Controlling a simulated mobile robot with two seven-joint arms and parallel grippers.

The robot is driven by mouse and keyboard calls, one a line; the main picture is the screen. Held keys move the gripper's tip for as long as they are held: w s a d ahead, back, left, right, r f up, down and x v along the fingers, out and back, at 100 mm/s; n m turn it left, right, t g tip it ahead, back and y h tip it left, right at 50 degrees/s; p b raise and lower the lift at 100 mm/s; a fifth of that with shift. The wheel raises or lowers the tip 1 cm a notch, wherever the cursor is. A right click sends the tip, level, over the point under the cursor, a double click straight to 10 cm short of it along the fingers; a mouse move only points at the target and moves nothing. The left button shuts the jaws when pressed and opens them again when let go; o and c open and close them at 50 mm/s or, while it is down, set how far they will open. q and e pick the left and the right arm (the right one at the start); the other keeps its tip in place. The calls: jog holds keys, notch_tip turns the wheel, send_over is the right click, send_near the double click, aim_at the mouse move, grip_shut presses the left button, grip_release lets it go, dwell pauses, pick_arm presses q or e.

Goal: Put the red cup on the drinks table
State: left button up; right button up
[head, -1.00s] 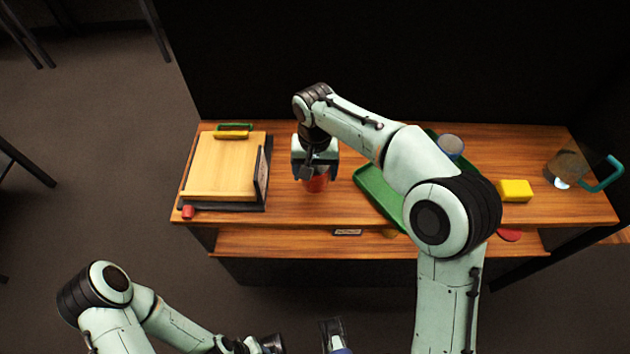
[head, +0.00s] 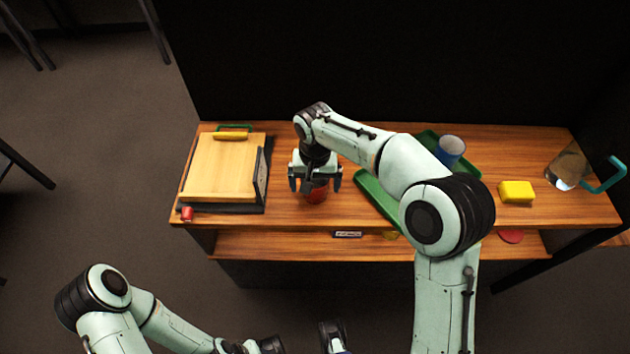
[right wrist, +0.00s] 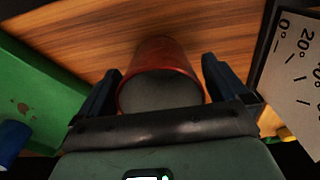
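The red cup (head: 316,194) stands on the wooden counter (head: 300,216), left of the green tray, with my right gripper (head: 315,184) over it. In the right wrist view the cup (right wrist: 160,88) shows its red rim and a grey inside or end face between two dark fingers. Both fingers stand apart from the cup, with a narrow gap on each side, so the right gripper is open around it. My left gripper (head: 333,336) is partly cut off at the bottom edge. I cannot tell which surface is the drinks table.
A wooden board on a dark stand (head: 225,170) is left of the cup. The green tray (head: 372,188) is to the right, with a blue cup (head: 450,150) by it. A yellow block (head: 517,191) and a clear pitcher (head: 567,166) stand farther right. A lower shelf (head: 280,243) runs below.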

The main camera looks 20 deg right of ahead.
notch_tip(320, 180, up, 12)
jog(key=p, duration=0.2)
jog(key=shift+r+p, duration=0.2)
jog(key=shift+p, duration=0.1)
dwell(0.5)
